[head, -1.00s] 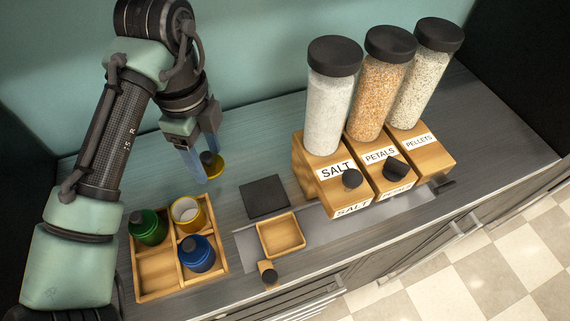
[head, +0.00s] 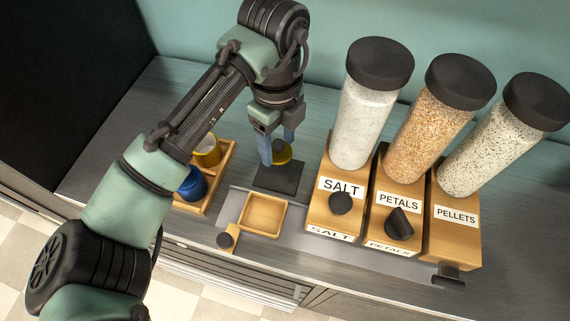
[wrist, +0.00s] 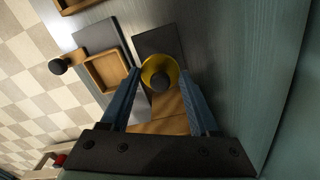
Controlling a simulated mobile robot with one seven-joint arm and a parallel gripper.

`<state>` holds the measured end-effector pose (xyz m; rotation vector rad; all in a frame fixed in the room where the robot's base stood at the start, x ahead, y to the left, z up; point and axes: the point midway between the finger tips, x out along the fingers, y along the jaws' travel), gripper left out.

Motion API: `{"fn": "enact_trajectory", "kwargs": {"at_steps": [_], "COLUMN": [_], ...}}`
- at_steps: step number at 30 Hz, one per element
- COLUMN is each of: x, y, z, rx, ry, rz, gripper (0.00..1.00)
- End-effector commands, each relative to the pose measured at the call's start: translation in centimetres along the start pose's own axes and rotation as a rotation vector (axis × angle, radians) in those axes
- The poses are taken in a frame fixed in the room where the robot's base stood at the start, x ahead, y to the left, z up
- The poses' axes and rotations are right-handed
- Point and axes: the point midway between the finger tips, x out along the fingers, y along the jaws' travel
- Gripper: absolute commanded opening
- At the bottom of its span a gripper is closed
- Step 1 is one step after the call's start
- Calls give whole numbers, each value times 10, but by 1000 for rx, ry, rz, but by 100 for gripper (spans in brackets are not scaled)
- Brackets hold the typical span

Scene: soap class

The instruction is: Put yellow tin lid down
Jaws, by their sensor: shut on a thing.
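The yellow tin lid (head: 284,156) with its dark knob is held between the blue fingers of my gripper (head: 278,150). It also shows in the wrist view (wrist: 150,66) between the fingertips of my gripper (wrist: 160,78). In the head view the lid is over the far part of the dark square pad (head: 276,180); whether it touches the pad I cannot tell. The open yellow tin (head: 207,146) stands in the wooden compartment tray (head: 222,178), left of the pad, partly behind my arm.
A small square wooden tray (head: 262,215) lies just in front of the pad. The salt dispenser (head: 362,125), petals dispenser (head: 425,125) and pellets dispenser (head: 495,150) stand close on the right. A blue tin (head: 192,185) is in the compartment tray. The counter behind the pad is clear.

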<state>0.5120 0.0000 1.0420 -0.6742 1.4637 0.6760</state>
Motion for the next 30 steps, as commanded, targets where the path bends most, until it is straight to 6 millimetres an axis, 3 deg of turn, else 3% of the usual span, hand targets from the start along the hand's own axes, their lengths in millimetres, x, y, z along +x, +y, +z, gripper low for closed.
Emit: {"fn": "enact_trajectory", "kwargs": {"at_steps": [3,16,27,28,30], "x": [20,66,73,73,72], "y": [0,0,0,0,0], "z": [0,0,0,0,0], "rx": [0,0,1,1,1], "ry": [1,1,-1,-1,-1], "rz": [1,1,0,0,0], "gripper": [10,10,10,64,77]}}
